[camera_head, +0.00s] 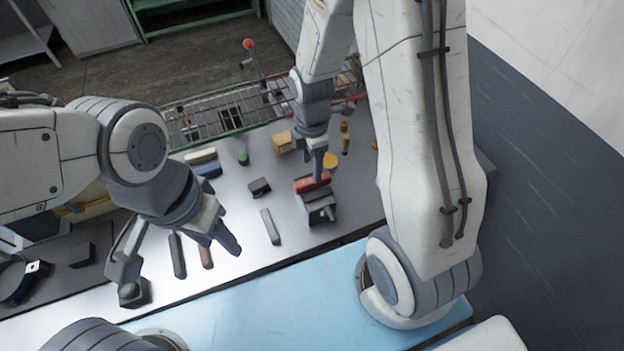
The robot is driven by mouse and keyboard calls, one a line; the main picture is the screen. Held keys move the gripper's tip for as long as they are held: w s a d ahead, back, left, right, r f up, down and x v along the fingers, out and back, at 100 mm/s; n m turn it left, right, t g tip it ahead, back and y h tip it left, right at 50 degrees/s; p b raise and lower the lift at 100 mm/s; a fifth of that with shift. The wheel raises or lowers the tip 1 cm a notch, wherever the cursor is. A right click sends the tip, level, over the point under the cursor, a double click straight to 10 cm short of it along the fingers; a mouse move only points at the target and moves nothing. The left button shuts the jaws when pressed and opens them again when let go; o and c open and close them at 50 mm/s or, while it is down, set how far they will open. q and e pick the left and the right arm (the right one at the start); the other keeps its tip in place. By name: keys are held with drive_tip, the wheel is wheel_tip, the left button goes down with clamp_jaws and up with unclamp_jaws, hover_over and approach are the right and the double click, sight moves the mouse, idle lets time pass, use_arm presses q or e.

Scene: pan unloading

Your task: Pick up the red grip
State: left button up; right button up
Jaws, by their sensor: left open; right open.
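The red grip (309,184) lies on the grey worktop near the middle, right against a dark grey block-like part (318,208). My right gripper (318,170) points down directly over the red grip, with its fingertips at or just above it and hiding part of its top. Its jaws are open; whether they touch the grip cannot be told. My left gripper (225,238) is open and empty above the worktop, to the lower left of the red grip.
Around lie a small black block (259,187), a grey bar (270,227), a wooden block (284,142), a yellow round piece (330,161) and a green piece (242,152). A wire basket (215,113) stands behind. A light blue surface (270,310) is in front.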

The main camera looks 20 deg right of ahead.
sight(312, 179)
drive_tip(key=shift+s+f+p, duration=0.1)
drive_tip(key=shift+f+p, duration=0.4)
drive_tip(key=shift+f, duration=0.15)
wheel_tip(312, 179, down, 3)
drive_tip(key=shift+f+p, duration=0.1)
drive_tip(key=shift+p, duration=0.45)
drive_tip(key=shift+f, duration=0.4)
clamp_jaws()
